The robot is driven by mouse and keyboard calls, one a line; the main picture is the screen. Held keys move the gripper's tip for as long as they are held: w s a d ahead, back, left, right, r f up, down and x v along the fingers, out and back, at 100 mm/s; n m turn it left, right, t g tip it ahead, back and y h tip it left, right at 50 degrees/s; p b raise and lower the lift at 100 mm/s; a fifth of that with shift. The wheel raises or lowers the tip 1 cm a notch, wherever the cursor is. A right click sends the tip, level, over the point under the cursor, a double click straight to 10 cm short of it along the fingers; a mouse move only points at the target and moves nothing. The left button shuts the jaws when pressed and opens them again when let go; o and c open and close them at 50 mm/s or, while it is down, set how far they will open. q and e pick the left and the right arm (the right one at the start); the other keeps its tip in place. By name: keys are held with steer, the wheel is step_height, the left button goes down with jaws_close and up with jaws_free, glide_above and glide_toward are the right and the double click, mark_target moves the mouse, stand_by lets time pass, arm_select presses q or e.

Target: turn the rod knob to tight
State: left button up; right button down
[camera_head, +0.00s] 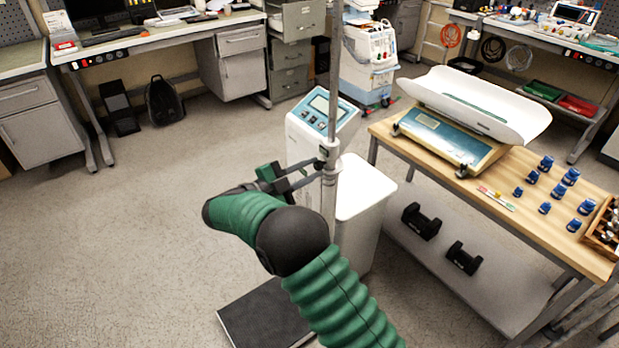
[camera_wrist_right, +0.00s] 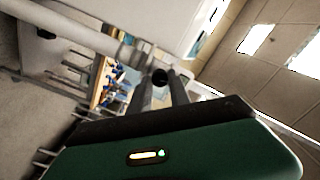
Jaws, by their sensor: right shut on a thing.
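A grey metal rod (camera_head: 334,75) stands upright in the middle of the head view, with a collar clamp around it. In the wrist view the rod (camera_wrist_right: 70,30) runs across the upper left. The small dark round rod knob (camera_wrist_right: 160,76) sits between the fingertips of my right gripper (camera_wrist_right: 163,80). My left gripper is in neither view.
A blue-and-white device with a display (camera_head: 322,112) stands behind the rod. To the right, a wooden-topped table (camera_head: 480,205) holds a baby scale (camera_head: 475,105) and several blue weights. A dark floor plate (camera_head: 265,318) lies below. Open floor is at left.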

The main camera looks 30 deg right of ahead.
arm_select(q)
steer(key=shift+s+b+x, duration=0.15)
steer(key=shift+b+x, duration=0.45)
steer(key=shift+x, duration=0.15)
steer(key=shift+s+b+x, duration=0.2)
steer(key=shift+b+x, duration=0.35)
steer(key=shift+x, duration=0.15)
arm_select(e)
steer(key=shift+f+m, duration=0.1)
steer(key=shift+m, duration=1.2)
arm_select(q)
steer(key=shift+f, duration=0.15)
arm_select(e)
steer(key=c, duration=1.2)
jaws_free()
steer(key=shift+w+d, duration=0.1)
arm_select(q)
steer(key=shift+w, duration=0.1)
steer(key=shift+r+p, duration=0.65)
arm_select(e)
steer(key=s+a, duration=0.1)
steer(key=a, duration=1.6)
steer(key=shift+s, duration=0.15)
